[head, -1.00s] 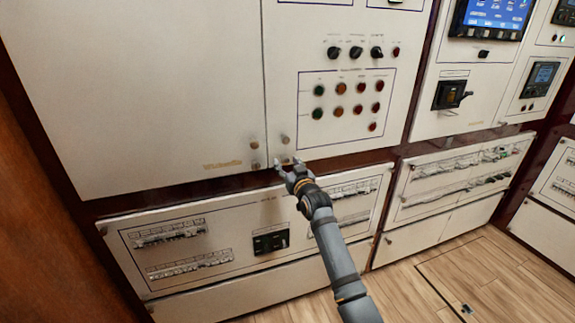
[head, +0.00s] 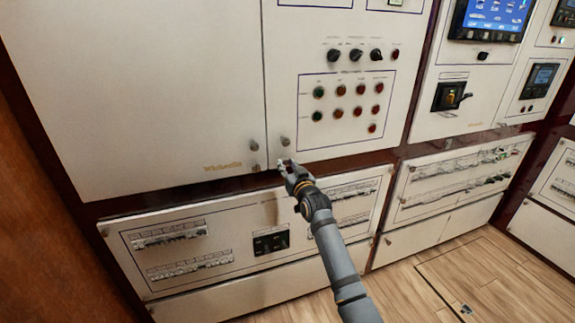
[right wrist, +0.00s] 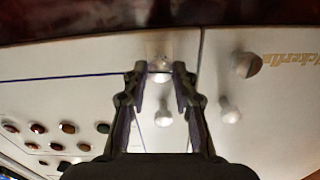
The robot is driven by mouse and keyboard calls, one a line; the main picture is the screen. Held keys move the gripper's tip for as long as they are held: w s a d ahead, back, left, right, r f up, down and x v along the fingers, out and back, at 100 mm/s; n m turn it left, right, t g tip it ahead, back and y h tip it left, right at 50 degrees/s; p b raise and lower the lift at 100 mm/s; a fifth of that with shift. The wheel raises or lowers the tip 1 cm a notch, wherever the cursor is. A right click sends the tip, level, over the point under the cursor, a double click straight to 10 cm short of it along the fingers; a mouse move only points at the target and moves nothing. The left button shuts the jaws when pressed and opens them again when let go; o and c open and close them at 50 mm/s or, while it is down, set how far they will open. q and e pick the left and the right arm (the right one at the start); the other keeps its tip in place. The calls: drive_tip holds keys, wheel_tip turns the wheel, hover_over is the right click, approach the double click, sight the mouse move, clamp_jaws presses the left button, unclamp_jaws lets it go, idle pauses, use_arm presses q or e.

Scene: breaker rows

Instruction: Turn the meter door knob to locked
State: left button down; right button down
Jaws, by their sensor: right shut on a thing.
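Two small metal knobs sit near the bottom corner of the panel with the coloured lamps, an upper one (head: 285,141) and a lower one at the fingertips of my right gripper (head: 285,164). In the right wrist view, which is turned over, the lower knob (right wrist: 160,66) lies between the two fingers (right wrist: 161,72), and my right gripper is shut on it. The upper knob also shows there (right wrist: 163,116). The fingers hide much of the held knob in the head view, and I cannot read its turn. My left gripper is not in view.
Two similar knobs, upper (head: 254,146) and lower (head: 255,168), sit across the seam on the large blank door (head: 150,90). Coloured lamps (head: 340,90) and black rotary switches (head: 355,55) are above the gripper. Breaker panels (head: 185,240) run below, over a wooden floor.

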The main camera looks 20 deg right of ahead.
drive_tip(key=m+p, duration=0.4)
drive_tip(key=shift+r, duration=0.2)
drive_tip(key=m+p, duration=0.3)
drive_tip(key=m, duration=0.1)
drive_tip(key=shift+d+f+m, duration=0.1)
drive_tip(key=shift+m, duration=0.2)
drive_tip(key=m+p, duration=0.2)
drive_tip(key=m, duration=0.1)
drive_tip(key=shift+f+m, duration=0.1)
drive_tip(key=shift+m, duration=0.2)
drive_tip(key=m+p, duration=0.1)
drive_tip(key=m, duration=0.3)
drive_tip(key=shift+f+m, duration=0.15)
drive_tip(key=shift+m, duration=0.15)
drive_tip(key=c, duration=1.1)
unclamp_jaws()
drive_tip(key=shift+o, duration=0.2)
